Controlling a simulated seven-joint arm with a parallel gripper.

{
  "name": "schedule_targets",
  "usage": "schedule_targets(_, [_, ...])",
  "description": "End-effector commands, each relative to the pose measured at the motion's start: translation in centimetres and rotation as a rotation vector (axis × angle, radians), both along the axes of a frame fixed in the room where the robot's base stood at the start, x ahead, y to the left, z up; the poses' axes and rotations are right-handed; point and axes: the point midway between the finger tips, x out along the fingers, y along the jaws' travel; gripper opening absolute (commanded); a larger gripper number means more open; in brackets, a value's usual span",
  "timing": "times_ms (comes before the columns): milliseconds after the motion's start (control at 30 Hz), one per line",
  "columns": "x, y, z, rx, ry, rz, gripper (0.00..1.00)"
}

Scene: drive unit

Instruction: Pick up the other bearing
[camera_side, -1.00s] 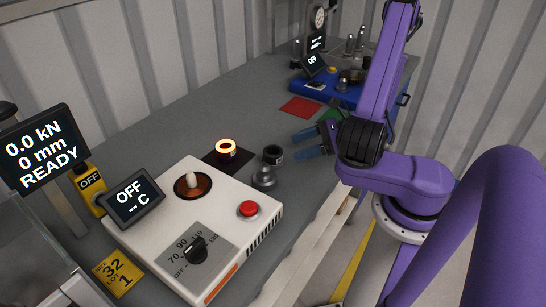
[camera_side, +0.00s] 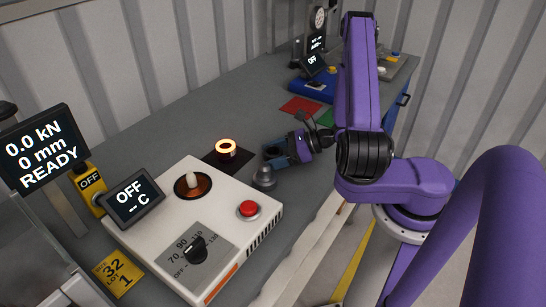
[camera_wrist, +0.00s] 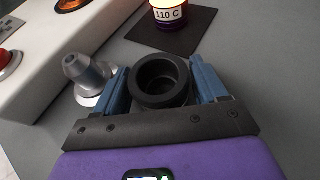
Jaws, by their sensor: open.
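A black ring-shaped part (camera_wrist: 147,97) with a round hollow top, which looks like the bearing, stands upright on the grey bench in the wrist view. My gripper (camera_side: 276,154) is open around it, with one blue finger on each side. The wrist view shows the part between the fingers, and small gaps seem to remain; I cannot tell whether either finger touches it. In the side view the fingers mostly hide the part. A glowing ring (camera_side: 226,147), labelled 110 C in the wrist view (camera_wrist: 168,14), stands on a dark mat (camera_side: 213,161).
A grey metal knobbed piece (camera_wrist: 88,75) stands just left of my gripper. The white heater box (camera_side: 150,235) with a red button (camera_side: 248,209) is close by. Red (camera_side: 299,107) and green mats lie farther back. The bench behind the dark mat is clear.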

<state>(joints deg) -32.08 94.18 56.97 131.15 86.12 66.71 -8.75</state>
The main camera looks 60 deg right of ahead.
Motion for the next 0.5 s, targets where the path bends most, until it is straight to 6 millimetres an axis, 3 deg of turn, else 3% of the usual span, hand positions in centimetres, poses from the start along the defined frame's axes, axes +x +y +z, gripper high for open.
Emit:
schedule_targets(167, [0.01, -0.01, 0.01, 0.000, 0.000, 0.000, 0.71])
schedule_targets(300, [-0.01, -0.02, 0.02, 0.000, 0.000, 0.000, 0.26])
schedule_targets(333, [-0.01, -0.02, 0.02, 0.000, 0.000, 0.000, 0.23])
schedule_targets(500, [-0.01, -0.02, 0.05, 0.001, -0.001, 0.000, 0.23])
